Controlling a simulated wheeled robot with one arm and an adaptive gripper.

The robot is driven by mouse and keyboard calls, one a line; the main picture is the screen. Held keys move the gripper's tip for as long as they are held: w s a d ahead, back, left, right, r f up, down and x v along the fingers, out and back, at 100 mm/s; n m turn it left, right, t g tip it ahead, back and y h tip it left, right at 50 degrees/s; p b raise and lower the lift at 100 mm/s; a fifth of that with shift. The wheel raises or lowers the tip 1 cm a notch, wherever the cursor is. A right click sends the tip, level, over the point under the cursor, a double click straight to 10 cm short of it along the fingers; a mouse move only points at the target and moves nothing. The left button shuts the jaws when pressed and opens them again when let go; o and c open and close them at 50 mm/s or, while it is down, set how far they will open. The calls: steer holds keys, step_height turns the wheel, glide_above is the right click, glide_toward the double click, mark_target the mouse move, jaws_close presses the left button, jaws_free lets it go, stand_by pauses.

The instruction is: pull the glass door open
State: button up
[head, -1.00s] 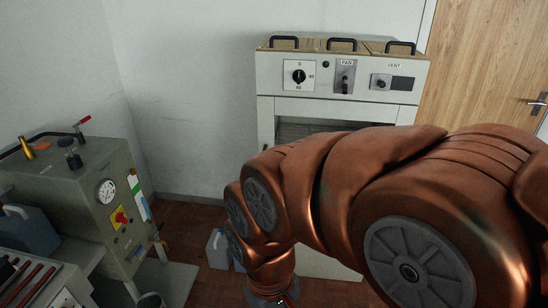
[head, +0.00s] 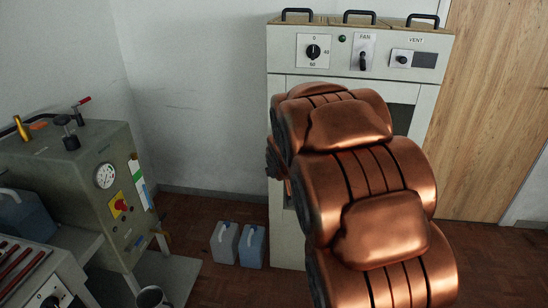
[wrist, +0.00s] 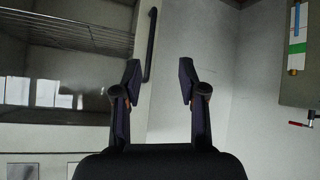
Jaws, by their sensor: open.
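The glass door (head: 402,119) is on the front of the white cabinet. My copper arm hides most of it in the head view, and it looks shut there. In the wrist view the dark glass (wrist: 55,65) fills the left, with a wire rack behind it. A dark bar handle (wrist: 150,45) runs along the door's edge. My gripper (wrist: 160,78) is open and empty. The handle shows just beyond its fingertips, in line with the gap between them. I see no contact, and cannot tell the exact distance. The head view hides the gripper behind the arm.
The cabinet's control panel (head: 355,50) has a dial and switches. Two jugs (head: 238,246) stand on the floor left of the cabinet. A grey-green machine (head: 80,180) with a gauge stands further left. A wooden door (head: 490,120) is at right. Some floor between machine and cabinet is clear.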

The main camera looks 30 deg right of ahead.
steer(key=w+d+f+t+y+b, duration=0.1)
steer(key=w+d+f+t+b, duration=0.2)
steer(key=w, duration=0.7)
steer(key=w+d+f+n+t+y+b, duration=0.1)
steer(key=w+d+f+t+b, duration=0.2)
steer(key=w+d+t, duration=0.3)
steer(key=shift+w+d+f, duration=0.75)
steer(key=shift+w+d, duration=0.45)
steer(key=shift+w, duration=1.4)
jaws_close()
